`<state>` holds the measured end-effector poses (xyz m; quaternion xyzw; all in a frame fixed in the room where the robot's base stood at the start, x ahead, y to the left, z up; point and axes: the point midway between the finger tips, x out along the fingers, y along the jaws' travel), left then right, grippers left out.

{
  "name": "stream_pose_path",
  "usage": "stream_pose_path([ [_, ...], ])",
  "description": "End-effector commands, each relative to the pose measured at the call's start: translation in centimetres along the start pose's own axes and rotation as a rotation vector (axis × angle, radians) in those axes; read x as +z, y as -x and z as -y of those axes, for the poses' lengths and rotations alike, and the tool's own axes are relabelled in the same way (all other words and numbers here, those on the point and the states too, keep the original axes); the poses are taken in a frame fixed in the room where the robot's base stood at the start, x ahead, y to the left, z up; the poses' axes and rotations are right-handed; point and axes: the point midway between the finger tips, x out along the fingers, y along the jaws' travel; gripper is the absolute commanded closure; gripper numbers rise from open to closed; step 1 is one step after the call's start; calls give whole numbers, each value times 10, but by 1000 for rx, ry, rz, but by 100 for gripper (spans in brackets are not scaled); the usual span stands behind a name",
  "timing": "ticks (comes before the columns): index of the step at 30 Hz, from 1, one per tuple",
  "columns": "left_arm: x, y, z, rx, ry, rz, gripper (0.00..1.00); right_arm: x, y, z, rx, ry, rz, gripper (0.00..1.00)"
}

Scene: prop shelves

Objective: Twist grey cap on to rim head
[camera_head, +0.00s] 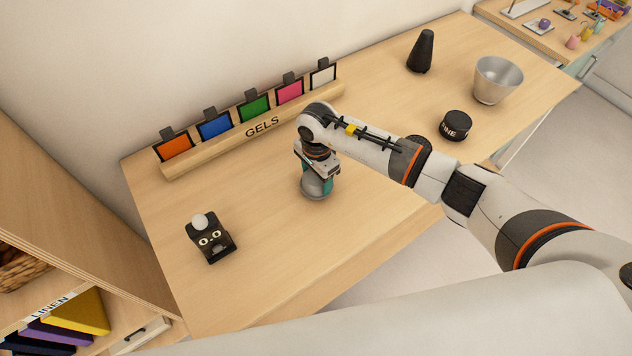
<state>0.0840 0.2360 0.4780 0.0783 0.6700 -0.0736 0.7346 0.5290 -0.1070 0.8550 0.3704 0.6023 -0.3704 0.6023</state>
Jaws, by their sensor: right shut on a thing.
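My right gripper (317,172) points down at the middle of the table, with its wrist above it hiding most of its fingers. It is shut on a rounded grey piece, which I take to be the grey cap (316,188). My left gripper is not in view.
A wooden GELS rack (262,126) with several coloured cards runs along the wall. A black figure with eyes (211,242) stands front left. The table's front middle is clear.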

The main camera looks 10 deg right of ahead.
Motion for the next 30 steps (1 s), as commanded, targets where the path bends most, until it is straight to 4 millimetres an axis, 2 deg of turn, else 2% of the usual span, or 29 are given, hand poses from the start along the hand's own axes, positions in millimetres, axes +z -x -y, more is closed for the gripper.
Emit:
stream_pose_path([
  [5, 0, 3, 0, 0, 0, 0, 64, 0, 5, 0, 1, 0, 0, 63],
  [30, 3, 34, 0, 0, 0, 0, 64, 0, 55, 0, 1, -1, 1, 63],
])
